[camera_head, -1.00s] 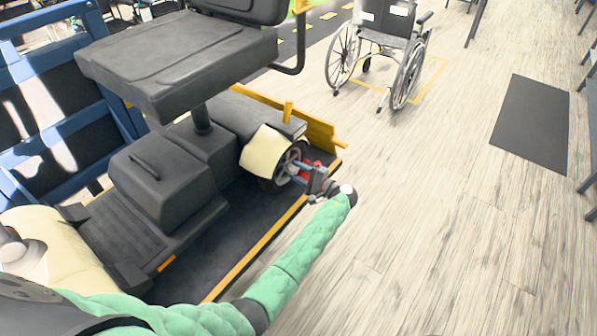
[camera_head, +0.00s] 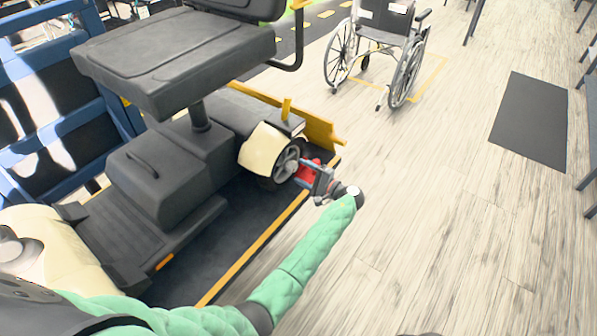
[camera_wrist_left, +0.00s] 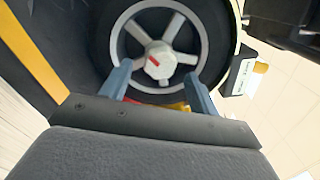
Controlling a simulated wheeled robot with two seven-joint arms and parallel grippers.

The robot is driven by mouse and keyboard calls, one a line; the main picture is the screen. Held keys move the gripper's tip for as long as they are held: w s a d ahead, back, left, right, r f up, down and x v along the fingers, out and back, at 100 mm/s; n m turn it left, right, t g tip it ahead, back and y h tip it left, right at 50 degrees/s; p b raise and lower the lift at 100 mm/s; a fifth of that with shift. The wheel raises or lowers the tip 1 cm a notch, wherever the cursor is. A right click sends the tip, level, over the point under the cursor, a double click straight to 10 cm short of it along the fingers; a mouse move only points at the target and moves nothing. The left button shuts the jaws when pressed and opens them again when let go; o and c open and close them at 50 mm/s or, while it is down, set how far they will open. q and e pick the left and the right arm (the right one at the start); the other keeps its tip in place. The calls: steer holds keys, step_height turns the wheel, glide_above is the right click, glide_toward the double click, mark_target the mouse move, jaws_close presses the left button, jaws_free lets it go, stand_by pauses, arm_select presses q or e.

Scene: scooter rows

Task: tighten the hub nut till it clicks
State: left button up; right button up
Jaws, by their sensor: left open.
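The hub nut (camera_wrist_left: 159,60) is a pale hex piece with a red mark, at the middle of the scooter's spoked wheel (camera_wrist_left: 125,42). The wheel (camera_head: 287,163) also shows in the head view under a cream fender, where my gripper and its red part partly cover the lower right side. My left gripper (camera_head: 306,172) is at the wheel's outer side. In the left wrist view its two grey-blue fingers (camera_wrist_left: 158,82) are apart, one on each side below the nut, and nothing is between them. My right gripper is not in view.
The scooter (camera_head: 170,170) stands on a dark platform with a yellow edge (camera_head: 255,248). A blue frame (camera_head: 75,122) is at the left. A wheelchair (camera_head: 385,45) stands at the back, and a dark mat (camera_head: 533,120) lies at the right. The pale floor between is clear.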

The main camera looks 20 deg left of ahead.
arm_select(q)
steer(key=b+v, duration=0.1)
steer(key=v, duration=0.4)
steer(key=shift+d, duration=0.1)
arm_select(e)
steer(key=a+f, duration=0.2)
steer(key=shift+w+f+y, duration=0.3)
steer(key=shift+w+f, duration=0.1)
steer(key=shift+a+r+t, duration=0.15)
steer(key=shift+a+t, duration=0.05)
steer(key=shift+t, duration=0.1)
